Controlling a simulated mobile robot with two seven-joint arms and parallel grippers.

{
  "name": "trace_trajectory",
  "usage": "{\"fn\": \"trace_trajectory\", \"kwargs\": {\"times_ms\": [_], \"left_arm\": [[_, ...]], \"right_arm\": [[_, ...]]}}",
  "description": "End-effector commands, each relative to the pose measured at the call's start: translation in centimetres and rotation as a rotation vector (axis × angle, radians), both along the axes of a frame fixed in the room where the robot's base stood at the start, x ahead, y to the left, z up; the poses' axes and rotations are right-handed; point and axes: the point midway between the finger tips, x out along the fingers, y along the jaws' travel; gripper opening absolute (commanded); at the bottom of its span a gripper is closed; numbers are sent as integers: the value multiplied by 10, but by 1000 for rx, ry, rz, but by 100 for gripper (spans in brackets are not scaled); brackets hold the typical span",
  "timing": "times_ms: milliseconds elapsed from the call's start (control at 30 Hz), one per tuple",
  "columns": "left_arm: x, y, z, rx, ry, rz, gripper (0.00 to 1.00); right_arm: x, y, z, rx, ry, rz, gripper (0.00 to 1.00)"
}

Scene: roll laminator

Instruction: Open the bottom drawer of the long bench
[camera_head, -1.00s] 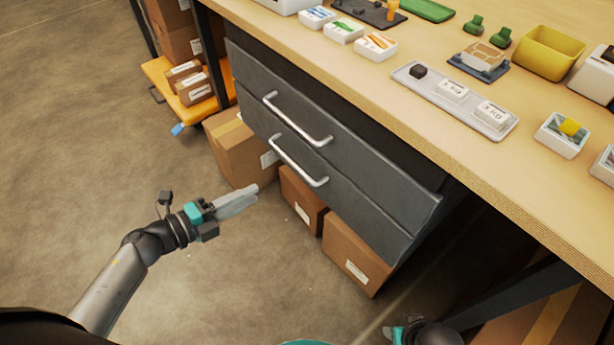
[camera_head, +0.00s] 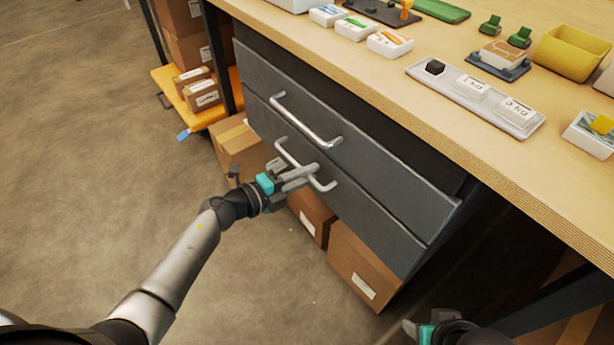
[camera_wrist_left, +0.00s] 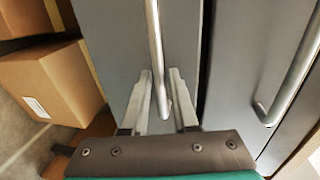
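The long bench (camera_head: 430,110) has two stacked dark grey drawers under its top. The bottom drawer (camera_head: 370,218) looks closed, its front in line with the top drawer (camera_head: 390,160). Its silver bar handle (camera_head: 323,184) is partly hidden by my left gripper (camera_head: 300,170). In the left wrist view, the bottom handle (camera_wrist_left: 155,45) runs between the two spread fingers of my left gripper (camera_wrist_left: 160,80), with gaps showing beside it. My right gripper (camera_head: 425,325) is at the lower edge of the head view, away from the drawers; its finger opening is unclear.
The top drawer's handle (camera_head: 305,122) is just above the bottom one. Cardboard boxes (camera_head: 360,265) stand on the floor beneath the drawers. An orange cart (camera_head: 205,115) with boxes is at the left. The floor (camera_head: 110,180) in front is clear. Several small items lie on the bench top.

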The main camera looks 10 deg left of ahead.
Motion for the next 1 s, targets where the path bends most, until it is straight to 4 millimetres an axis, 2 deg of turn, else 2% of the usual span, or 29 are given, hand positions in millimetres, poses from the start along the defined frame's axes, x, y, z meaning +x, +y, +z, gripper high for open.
{"fn": "trace_trajectory", "kwargs": {"times_ms": [333, 600, 1000], "left_arm": [[2, -2, 0, 0, 0, 0, 27], [2, -2, 0, 0, 0, 0, 0], [2, -1, 0, 0, 0, 0, 0]], "right_arm": [[0, 0, 3, 0, -4, 0, 50], [0, 0, 3, 0, -5, -1, 50], [0, 0, 3, 0, -4, -1, 50]]}}
